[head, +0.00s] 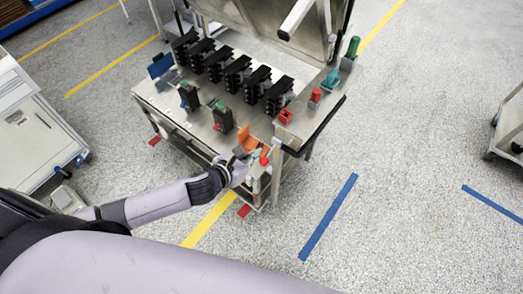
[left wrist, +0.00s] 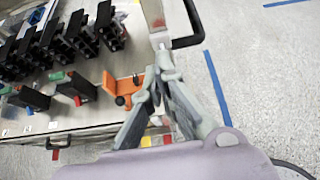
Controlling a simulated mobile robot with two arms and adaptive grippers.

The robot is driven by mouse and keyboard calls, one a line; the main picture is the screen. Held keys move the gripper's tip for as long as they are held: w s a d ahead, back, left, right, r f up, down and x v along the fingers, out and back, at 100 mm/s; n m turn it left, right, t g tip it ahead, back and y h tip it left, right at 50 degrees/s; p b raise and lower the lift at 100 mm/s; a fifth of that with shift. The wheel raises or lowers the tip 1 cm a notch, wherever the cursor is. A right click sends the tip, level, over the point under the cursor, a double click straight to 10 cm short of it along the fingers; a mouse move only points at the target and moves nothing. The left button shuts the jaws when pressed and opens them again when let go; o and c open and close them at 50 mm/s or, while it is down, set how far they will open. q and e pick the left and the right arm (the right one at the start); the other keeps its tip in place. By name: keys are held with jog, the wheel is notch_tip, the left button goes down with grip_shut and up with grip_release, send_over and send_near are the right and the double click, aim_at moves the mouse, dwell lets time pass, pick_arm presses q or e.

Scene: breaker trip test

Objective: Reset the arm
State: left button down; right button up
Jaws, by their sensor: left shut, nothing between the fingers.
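My left gripper (head: 254,160) reaches in from the left to the front right corner of the metal test bench (head: 185,122). In the left wrist view its grey fingers (left wrist: 157,78) are shut with nothing between them. An orange bracket (head: 246,138) stands on the bench top just beyond the gripper. It also shows in the left wrist view (left wrist: 123,88), left of the fingers, with a dark knob on it. A row of black breakers (head: 237,74) stands along the bench. Two separate black breakers (head: 222,118) with coloured tops stand nearer the front. My right gripper is out of view.
Red clamps (head: 285,117) and a green-topped part (head: 352,48) stand along the bench's right side, by a black handle (head: 322,128). A white cabinet (head: 38,135) stands at left, a cart (head: 508,130) at right. The floor right of the bench is clear.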

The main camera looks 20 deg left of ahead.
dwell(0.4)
pick_arm(q)
jog(key=s+a+f+n+g+y+b, duration=0.1)
jog(key=s+a+f+n+b, duration=0.15)
jog(key=f+n, duration=0.5)
jog(key=s+a+f+n+g+y+b, duration=0.1)
jog(key=s+a+f+n+g+y, duration=0.25)
jog(key=f, duration=0.75)
jog(key=s+a+f+n+t+h+b, duration=0.1)
jog(key=s+a+f+n, duration=0.25)
jog(key=f+n, duration=0.5)
jog(key=s+f+n+g+b, duration=0.1)
jog(key=s+f+n+g, duration=0.1)
jog(key=s+f+n, duration=0.4)
jog(key=s+d+f+n+g+b, duration=0.1)
jog(key=s+f+n, duration=0.5)
jog(key=s, duration=0.8)
jog(key=s+d+f+n+g+b, duration=0.1)
jog(key=s+f+n+g, duration=0.2)
jog(key=s+f+n, duration=0.3)
jog(key=s+f, duration=0.1)
jog(key=s, duration=0.2)
jog(key=shift+s+d+g+y, duration=0.2)
jog(key=shift+s+g+y, duration=0.15)
jog(key=shift+s, duration=0.05)
